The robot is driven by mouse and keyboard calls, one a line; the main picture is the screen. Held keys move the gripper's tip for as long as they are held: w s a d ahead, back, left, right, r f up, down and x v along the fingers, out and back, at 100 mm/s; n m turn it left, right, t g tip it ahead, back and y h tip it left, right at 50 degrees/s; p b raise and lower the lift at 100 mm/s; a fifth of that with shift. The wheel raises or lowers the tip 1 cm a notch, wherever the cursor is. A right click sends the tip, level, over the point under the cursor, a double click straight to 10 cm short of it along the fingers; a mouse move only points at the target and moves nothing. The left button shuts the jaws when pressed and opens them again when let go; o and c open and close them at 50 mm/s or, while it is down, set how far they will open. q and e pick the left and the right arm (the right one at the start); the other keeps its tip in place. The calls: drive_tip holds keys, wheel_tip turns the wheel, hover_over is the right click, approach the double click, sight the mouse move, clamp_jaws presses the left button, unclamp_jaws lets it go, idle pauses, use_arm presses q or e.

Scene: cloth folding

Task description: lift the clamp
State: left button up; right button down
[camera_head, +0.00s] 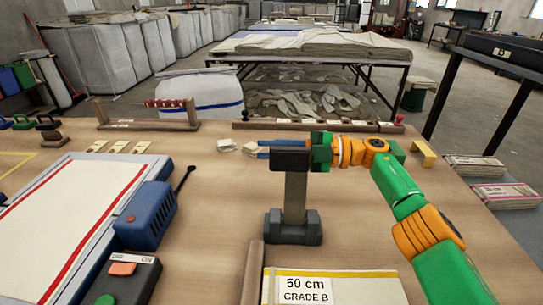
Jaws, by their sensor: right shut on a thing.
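A blue block (148,215) with a thin black lever sticking up to the right looks like the clamp. It sits at the right edge of the board with the red-striped white cloth (70,220). My right gripper (262,149) comes in from the right, well behind and to the right of this block. Its blue fingers are shut on a small pale piece (251,148) at their tips. The dark head of a grey stand (295,200) hides part of the fingers. My left gripper is not in view.
Another small pale piece (227,145) lies just left of the gripper tips. A control box (122,279) with an orange and a green button stands front left. A labelled "50 cm GRADE B" cloth (370,290) lies in front. A wooden rail (318,125) runs along the back.

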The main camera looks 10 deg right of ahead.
drive_tip(key=shift+r, duration=0.15)
idle(0.3)
drive_tip(key=c, duration=0.9)
unclamp_jaws()
drive_tip(key=shift+o, duration=0.2)
